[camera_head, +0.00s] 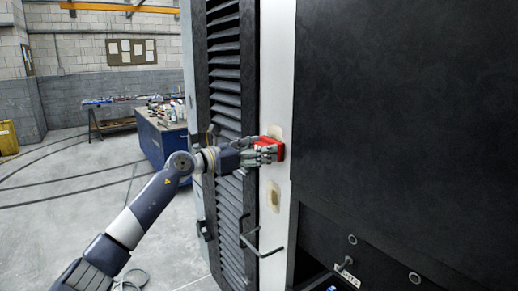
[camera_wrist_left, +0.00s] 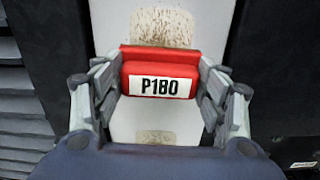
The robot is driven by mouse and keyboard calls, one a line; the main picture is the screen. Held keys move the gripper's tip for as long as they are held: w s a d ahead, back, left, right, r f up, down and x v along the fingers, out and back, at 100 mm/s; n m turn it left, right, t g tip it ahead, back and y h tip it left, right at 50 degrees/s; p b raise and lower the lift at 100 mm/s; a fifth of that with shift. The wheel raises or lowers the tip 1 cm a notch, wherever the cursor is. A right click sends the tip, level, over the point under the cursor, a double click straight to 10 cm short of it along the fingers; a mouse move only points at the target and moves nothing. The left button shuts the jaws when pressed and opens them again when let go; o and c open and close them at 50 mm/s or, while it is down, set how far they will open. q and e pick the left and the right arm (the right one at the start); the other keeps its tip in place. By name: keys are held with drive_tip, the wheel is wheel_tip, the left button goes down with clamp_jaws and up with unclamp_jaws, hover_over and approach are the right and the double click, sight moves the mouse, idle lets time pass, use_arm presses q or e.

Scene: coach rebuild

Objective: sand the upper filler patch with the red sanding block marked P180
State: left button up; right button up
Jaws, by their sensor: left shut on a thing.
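My left gripper (camera_head: 262,151) is shut on the red sanding block (camera_head: 279,149) and holds it up at the white post (camera_head: 278,60). In the left wrist view the block (camera_wrist_left: 158,66) shows its P180 label between the fingers (camera_wrist_left: 160,88). The upper filler patch (camera_head: 275,131) shows just above the block, tan on the white surface. In the wrist view this patch (camera_wrist_left: 165,27) is brownish and speckled, with its lower part hidden behind the block. I cannot tell whether the block touches it. A lower filler patch (camera_head: 274,195) lies beneath. My right gripper is not in view.
A bent metal handle (camera_head: 262,250) sticks out low on the post. A dark louvred panel (camera_head: 226,70) stands left of the post and a large black panel (camera_head: 400,90) right. A blue workbench (camera_head: 160,140) stands behind, with open floor left.

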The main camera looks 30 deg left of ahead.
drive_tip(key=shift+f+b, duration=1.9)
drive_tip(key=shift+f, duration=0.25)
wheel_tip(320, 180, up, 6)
drive_tip(key=p, duration=0.6)
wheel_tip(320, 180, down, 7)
drive_tip(key=b, duration=0.6)
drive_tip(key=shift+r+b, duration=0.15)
drive_tip(key=shift+b, duration=0.15)
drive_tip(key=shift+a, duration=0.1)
